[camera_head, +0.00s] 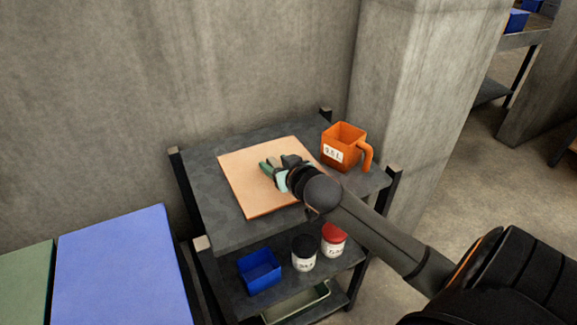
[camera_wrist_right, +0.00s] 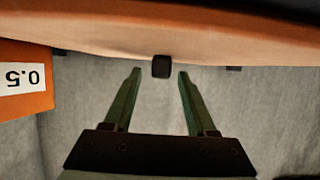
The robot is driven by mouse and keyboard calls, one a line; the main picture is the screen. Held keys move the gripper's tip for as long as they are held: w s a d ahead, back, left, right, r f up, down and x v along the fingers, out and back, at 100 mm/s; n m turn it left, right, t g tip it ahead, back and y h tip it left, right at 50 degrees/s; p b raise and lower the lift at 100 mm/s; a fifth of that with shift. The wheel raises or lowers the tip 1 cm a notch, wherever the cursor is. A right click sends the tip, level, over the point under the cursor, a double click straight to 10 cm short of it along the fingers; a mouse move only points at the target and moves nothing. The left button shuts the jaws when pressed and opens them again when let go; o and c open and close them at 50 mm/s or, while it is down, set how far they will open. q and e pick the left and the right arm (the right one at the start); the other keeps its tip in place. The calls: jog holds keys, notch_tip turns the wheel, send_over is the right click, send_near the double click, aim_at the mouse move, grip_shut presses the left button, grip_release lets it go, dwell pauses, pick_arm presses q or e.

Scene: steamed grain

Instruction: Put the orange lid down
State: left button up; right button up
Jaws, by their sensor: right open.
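The orange lid (camera_head: 243,184), a flat pale-orange square, lies on the top of a dark rack. In the right wrist view the lid (camera_wrist_right: 130,28) fills the upper part, seen at a low angle. My right gripper (camera_head: 271,165) is just over its middle, with green fingers apart. In the right wrist view the gripper (camera_wrist_right: 158,80) is open, and a small black knob (camera_wrist_right: 161,67) shows between the fingertips, apparently on the lid. The fingers are clear of it on both sides. My left gripper is out of view.
An orange measuring jug (camera_head: 341,140) stands right of the lid, near my right arm. The lower shelf holds a blue bin (camera_head: 260,270), a black-lidded jar (camera_head: 303,254) and a red-lidded jar (camera_head: 334,240). A concrete wall and pillar (camera_head: 410,80) stand behind.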

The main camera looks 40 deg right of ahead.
aim_at(274, 163)
jog(key=v, duration=0.9)
jog(key=shift+s+a+r+p, duration=0.15)
jog(key=shift+s+r+p, duration=0.05)
jog(key=shift+s+p, duration=0.15)
jog(key=shift+o, duration=0.4)
jog(key=shift+s+r, duration=0.15)
jog(key=r+p, duration=0.1)
jog(key=p, duration=0.5)
jog(key=shift+r, duration=0.15)
jog(key=p, duration=0.5)
jog(key=shift+s+f, duration=0.1)
jog(key=shift+f, duration=0.25)
jog(key=shift+a+f+p, duration=0.15)
jog(key=shift+p, duration=0.15)
jog(key=shift+f, duration=0.2)
jog(key=x, duration=0.7)
jog(key=shift+s+f, duration=0.1)
jog(key=shift+x, duration=2.75)
